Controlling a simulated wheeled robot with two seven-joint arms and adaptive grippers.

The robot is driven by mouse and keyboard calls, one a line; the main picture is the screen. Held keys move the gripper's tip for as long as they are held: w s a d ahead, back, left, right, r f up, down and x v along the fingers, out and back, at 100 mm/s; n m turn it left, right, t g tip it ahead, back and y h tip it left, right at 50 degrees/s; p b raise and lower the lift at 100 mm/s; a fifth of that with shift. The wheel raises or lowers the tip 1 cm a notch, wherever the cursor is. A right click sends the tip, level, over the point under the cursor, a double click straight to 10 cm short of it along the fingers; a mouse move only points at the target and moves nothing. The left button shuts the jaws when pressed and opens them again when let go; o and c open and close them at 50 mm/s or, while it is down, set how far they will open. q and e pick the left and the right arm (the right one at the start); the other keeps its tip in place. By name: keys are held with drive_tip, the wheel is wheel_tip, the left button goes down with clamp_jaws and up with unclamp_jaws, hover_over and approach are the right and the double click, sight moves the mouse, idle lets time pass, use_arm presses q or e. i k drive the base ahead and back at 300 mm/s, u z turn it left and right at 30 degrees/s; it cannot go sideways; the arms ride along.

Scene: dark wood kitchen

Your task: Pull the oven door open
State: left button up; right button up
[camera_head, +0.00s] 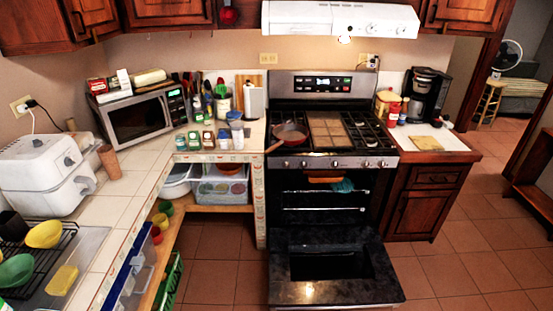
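The oven (325,162) stands at the back centre between two counters. Its dark door (375,245) is down and lies open toward me, roughly level, with a window in its middle. The oven's dark cavity shows above it, with metal racks (325,209) inside. The door's handle is not clearly visible. Neither of my grippers is in view.
A pan (288,136) sits on the stovetop. A microwave (140,117) and a white air fryer (45,173) stand on the left counter. A coffee maker (428,95) stands on the right counter. The tiled floor (465,260) at the right is clear.

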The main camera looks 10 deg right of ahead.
sight(348, 267)
drive_tip(key=k, duration=0.6)
drive_tip(key=u, duration=0.15)
drive_tip(key=i, duration=1.5)
drive_tip(key=z, duration=0.75)
